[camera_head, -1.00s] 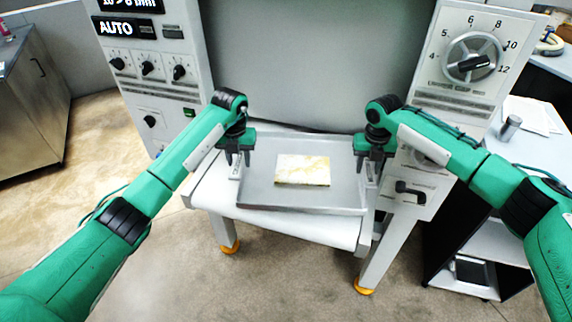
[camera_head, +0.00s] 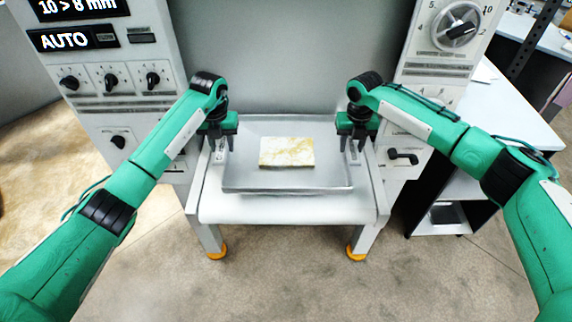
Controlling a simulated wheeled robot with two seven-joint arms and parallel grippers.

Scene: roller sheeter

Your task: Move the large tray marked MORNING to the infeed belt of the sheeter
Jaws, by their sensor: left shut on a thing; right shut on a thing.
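The large grey metal tray (camera_head: 285,180) is level at the infeed of the sheeter, over the white infeed belt (camera_head: 285,208). I cannot tell whether it touches the belt. A pale yellow slab of dough (camera_head: 287,152) lies in it. My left gripper (camera_head: 217,145) is shut on the tray's left side, and my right gripper (camera_head: 357,145) is shut on its right side. No MORNING marking is readable on the tray in this view.
The sheeter's left panel (camera_head: 105,75) holds knobs and an AUTO display. Its right panel (camera_head: 455,35) has a large dial, with a handle (camera_head: 403,156) below. A white side table (camera_head: 500,110) stands to the right. Bare floor is in front.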

